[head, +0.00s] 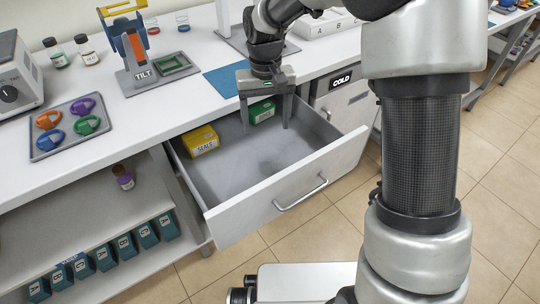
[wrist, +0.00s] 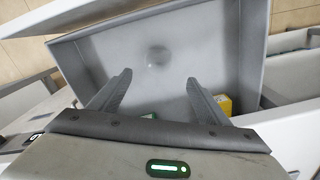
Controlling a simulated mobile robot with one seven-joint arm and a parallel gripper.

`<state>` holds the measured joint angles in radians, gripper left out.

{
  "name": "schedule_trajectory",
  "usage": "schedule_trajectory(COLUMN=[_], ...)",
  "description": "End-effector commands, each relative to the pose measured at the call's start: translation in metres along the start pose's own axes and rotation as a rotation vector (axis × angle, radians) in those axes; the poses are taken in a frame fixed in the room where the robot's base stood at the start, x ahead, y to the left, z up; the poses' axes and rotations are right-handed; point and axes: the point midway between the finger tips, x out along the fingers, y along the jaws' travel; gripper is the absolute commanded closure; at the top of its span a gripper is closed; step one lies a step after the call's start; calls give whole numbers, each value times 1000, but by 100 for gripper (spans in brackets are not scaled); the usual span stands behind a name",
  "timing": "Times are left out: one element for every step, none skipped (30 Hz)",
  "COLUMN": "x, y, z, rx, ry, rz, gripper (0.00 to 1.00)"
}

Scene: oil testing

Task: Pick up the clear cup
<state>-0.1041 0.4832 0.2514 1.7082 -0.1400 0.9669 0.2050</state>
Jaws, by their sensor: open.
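A faint, see-through round shape (head: 268,163) shows on the floor of the open drawer (head: 222,188). It looks like the clear cup, but its outline is too weak to be sure. In the wrist view it is a dim grey round patch (wrist: 157,56) with a small bright spot, beyond my fingertips and roughly centred between them. My gripper (head: 265,126) is open and empty, pointing down over the back part of the drawer. Both fingers also show in the wrist view (wrist: 160,77), apart from the round shape.
In the drawer, a yellow box (head: 201,141) stands at the left and a green box (head: 262,111) at the back, near my fingers. The counter edge is close behind my gripper. The drawer front (head: 290,190) rises on the near side. The rest of the drawer floor looks clear.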

Motion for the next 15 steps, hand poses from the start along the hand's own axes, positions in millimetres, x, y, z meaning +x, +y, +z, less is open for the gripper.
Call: schedule_trajectory(x=[15,22,31,37,44,53,60,66,74,79,84,90,93,96,100], y=[0,0,1,1,1,1,1,1,1,1,1,1,1,1,1], z=[2,2,2,2,1,2,2,2,2,2,2,2,1,1,1], rx=[0,0,0,0,0,1,1,1,1,1,0,0,0,0,1], ry=[-5,-6,-5,-5,-4,-6,-5,-5,-5,-4,-4,-3,-3,-2,-2], rz=[0,0,1,1,1,1,0,0,1,0,1,1,1,1,1], gripper=[29,29,29,29,29,29,29,29,29,29,29,29,29,29,29])
